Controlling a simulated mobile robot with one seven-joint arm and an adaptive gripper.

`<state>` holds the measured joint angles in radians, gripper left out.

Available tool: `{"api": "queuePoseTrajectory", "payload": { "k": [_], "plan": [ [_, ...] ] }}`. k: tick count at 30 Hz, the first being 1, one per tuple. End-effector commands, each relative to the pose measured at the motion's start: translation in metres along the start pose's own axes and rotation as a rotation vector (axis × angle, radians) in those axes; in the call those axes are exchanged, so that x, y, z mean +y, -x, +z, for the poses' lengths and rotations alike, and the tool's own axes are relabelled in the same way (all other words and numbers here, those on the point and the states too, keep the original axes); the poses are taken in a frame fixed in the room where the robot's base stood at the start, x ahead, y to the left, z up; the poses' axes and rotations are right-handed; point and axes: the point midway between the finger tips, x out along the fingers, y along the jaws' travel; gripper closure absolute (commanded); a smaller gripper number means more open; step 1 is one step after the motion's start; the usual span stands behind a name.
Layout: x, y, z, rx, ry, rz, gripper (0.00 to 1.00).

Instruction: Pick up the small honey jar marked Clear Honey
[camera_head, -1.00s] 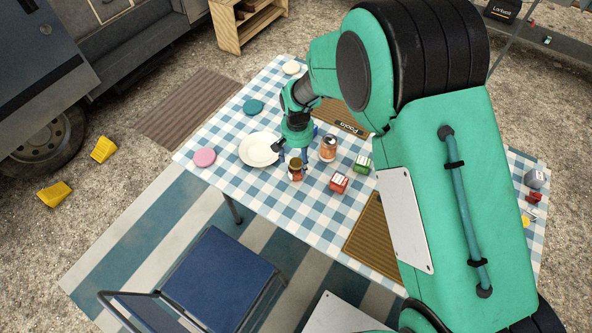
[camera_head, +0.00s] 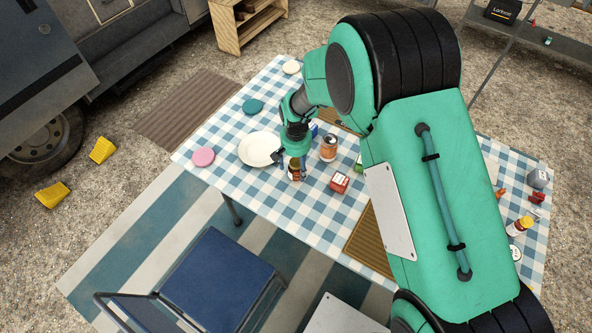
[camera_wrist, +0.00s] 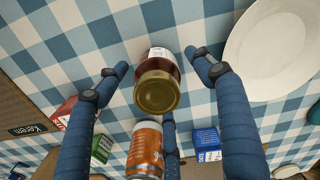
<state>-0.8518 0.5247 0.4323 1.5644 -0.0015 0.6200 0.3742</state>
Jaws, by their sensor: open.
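The small honey jar (camera_wrist: 157,85) has a gold lid and a dark amber body. A white label shows in part, but its words cannot be read. It stands on the checked tablecloth and also shows in the head view (camera_head: 295,171), partly hidden by my gripper. My gripper (camera_wrist: 158,62) is open, with one blue finger on each side of the jar in the wrist view. There are gaps between the fingers and the jar. In the head view my gripper (camera_head: 289,160) is low over the table at the jar.
An orange can (camera_wrist: 146,148) stands close to the jar. A blue box (camera_wrist: 206,143), a green box (camera_wrist: 101,149) and a red box (camera_head: 339,182) are nearby. A white plate (camera_head: 260,149) lies left of the jar. Bare cloth lies in front.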

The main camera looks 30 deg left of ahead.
Motion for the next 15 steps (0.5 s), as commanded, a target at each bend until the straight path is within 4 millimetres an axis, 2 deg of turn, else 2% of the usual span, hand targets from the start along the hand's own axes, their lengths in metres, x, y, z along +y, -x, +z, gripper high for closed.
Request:
{"api": "queuePoseTrajectory", "payload": {
  "k": [1, 5, 15],
  "plan": [
    [0.000, -0.008, 0.001, -0.002, 0.000, 0.001, 0.32],
    [0.000, -0.017, 0.000, -0.001, 0.000, 0.001, 0.32],
    [0.000, -0.018, 0.000, 0.000, 0.000, 0.000, 0.32]
  ]
}}
